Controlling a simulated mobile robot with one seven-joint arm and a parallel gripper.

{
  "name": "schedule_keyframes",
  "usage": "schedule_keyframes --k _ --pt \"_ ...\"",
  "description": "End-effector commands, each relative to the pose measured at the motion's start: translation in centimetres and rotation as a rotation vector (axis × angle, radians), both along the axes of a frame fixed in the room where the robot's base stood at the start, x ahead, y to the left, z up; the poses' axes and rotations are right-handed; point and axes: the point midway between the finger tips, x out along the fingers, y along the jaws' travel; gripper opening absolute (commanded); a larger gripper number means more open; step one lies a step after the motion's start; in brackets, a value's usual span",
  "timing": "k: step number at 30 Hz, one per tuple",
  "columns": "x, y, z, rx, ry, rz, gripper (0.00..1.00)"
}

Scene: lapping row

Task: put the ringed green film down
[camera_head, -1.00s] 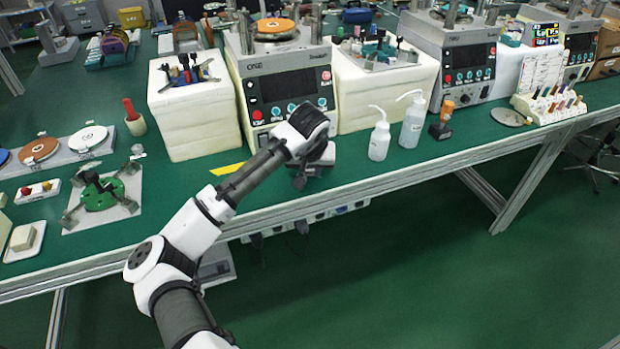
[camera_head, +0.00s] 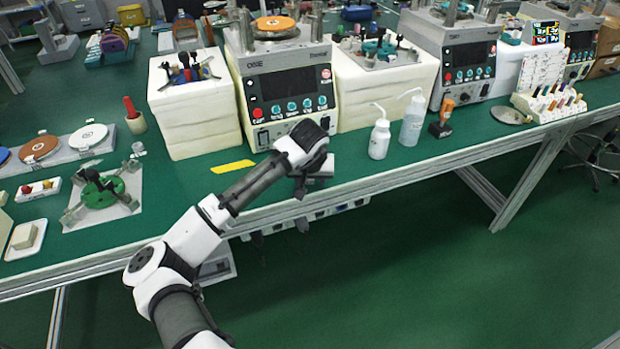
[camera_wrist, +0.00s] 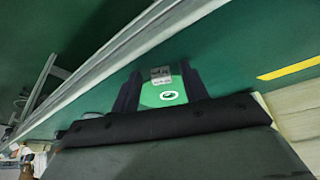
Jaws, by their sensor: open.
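My gripper (camera_head: 301,190) is low over the front part of the green bench (camera_head: 225,190), in front of a grey machine. In the wrist view my gripper (camera_wrist: 160,85) is open, with one dark finger on each side. A bright green film (camera_wrist: 150,97) with a white ring mark (camera_wrist: 168,95) shows between the fingers, beside a small grey block-like piece (camera_wrist: 160,74). I cannot tell whether the film lies on the bench or touches a finger. In the head view I cannot make out the film.
The metal front edge (camera_wrist: 120,45) of the bench runs close beside the gripper. A yellow strip (camera_head: 233,166) lies on the bench to the left. The grey machine (camera_head: 290,90) stands behind. Two white bottles (camera_head: 380,138) stand to the right. Some bare bench lies between.

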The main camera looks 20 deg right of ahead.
Motion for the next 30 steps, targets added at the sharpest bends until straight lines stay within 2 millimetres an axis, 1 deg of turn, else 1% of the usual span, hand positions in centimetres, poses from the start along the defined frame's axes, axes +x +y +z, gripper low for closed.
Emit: schedule_keyframes --k 4,7,11,15,21,24,30 --pt "0.0 0.0 0.3 0.001 -0.001 -0.001 0.45" --pt "-0.2 0.0 1.0 -0.002 -0.001 -0.002 0.45" --pt "-1.1 0.3 3.1 -0.002 -0.003 -0.003 0.45" --pt "-2.2 0.7 6.0 -0.002 -0.003 -0.003 0.45" --pt "-3.6 1.3 9.5 -0.002 -0.002 -0.002 0.45" --pt "-4.0 1.4 10.6 -0.001 -0.002 -0.001 0.45" --pt "-4.3 1.6 11.4 0.0 -0.001 0.0 0.45"
